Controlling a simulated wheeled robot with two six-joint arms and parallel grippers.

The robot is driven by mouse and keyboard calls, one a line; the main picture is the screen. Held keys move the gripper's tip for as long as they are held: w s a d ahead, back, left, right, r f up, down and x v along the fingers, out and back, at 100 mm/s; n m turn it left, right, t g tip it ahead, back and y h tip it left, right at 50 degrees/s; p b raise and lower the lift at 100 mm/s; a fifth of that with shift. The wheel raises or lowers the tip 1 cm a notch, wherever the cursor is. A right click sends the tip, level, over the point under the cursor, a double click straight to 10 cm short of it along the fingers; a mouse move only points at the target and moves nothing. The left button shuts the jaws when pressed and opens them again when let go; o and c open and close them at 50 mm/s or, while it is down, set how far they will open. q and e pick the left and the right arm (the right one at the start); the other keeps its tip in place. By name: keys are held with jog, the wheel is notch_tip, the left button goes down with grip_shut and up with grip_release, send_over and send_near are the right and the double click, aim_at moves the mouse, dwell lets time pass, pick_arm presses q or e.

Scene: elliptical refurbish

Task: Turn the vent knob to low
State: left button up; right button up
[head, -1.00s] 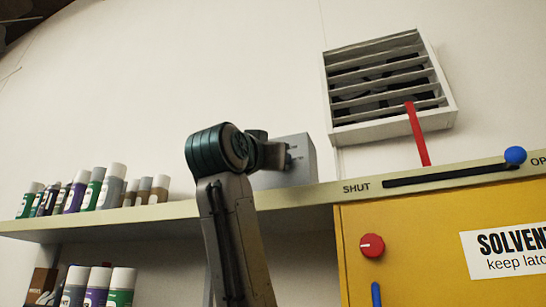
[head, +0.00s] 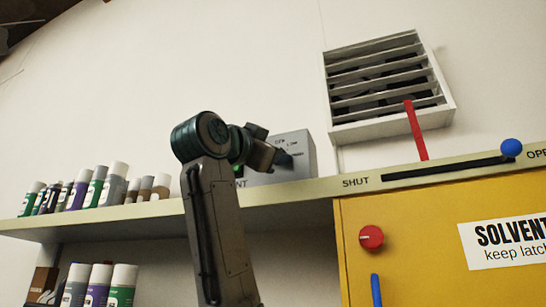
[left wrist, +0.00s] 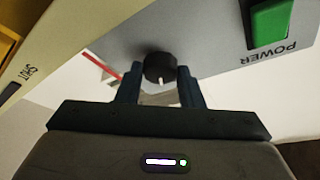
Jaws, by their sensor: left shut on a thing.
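The vent knob (left wrist: 160,66) is black and round with a white pointer mark. It sits on the face of a grey control box (head: 298,148), which stands on the shelf and carries small position labels such as OFF and LOW. My left gripper (left wrist: 160,82) has one finger on each side of the knob and is shut on it. In the head view my left gripper (head: 284,158) is at the box's front and hides the knob. The knob's setting cannot be read. My right gripper is not in view.
A green POWER button (left wrist: 271,22) is on the same box face. Several spray cans (head: 108,187) stand on the shelf at the left. A slider with a blue ball (head: 511,147) and a red lever (head: 416,130) lie to the right, above a yellow cabinet (head: 400,210).

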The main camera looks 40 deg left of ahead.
pick_arm(q)
jog(key=shift+r+m+g+h, duration=0.1)
jog(key=shift+m+g+h, duration=0.5)
jog(key=shift+m, duration=1.5)
jog(key=shift+m+h, duration=0.3)
jog(key=o, duration=1)
jog(key=shift+s, duration=0.1)
jog(key=b+v, duration=0.4)
jog(key=v, duration=0.6)
jog(key=shift+s, duration=0.4)
